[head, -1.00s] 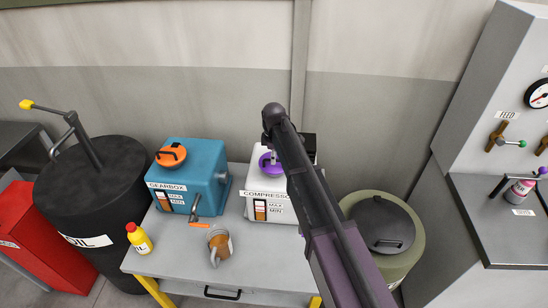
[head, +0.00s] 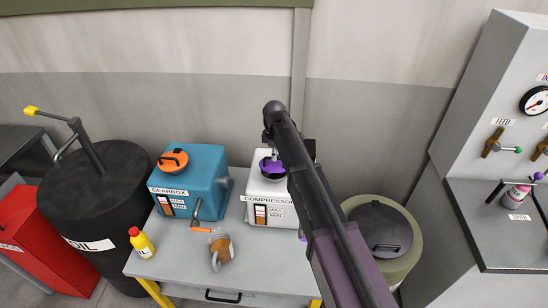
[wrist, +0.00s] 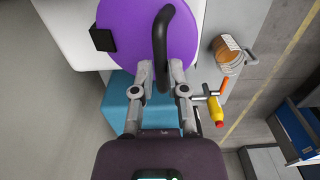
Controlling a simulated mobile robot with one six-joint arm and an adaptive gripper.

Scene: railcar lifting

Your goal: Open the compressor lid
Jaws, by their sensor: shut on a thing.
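The compressor (head: 285,190) is a white box with a label and a level gauge, standing on the grey table in the head view. Its round purple lid (head: 272,166) is on top, partly hidden by my arm, with a dark area showing around it. In the wrist view the lid (wrist: 130,30) fills the upper middle, with a curved black handle (wrist: 162,25) across it and a black block at its left edge. My gripper (wrist: 160,72) is shut on the handle's near end.
The blue gearbox (head: 190,182) with an orange cap stands left of the compressor. A yellow oil bottle (head: 142,243) and a jug (head: 221,248) are at the table's front. A black oil drum (head: 95,195) stands left, an olive bin (head: 380,235) right.

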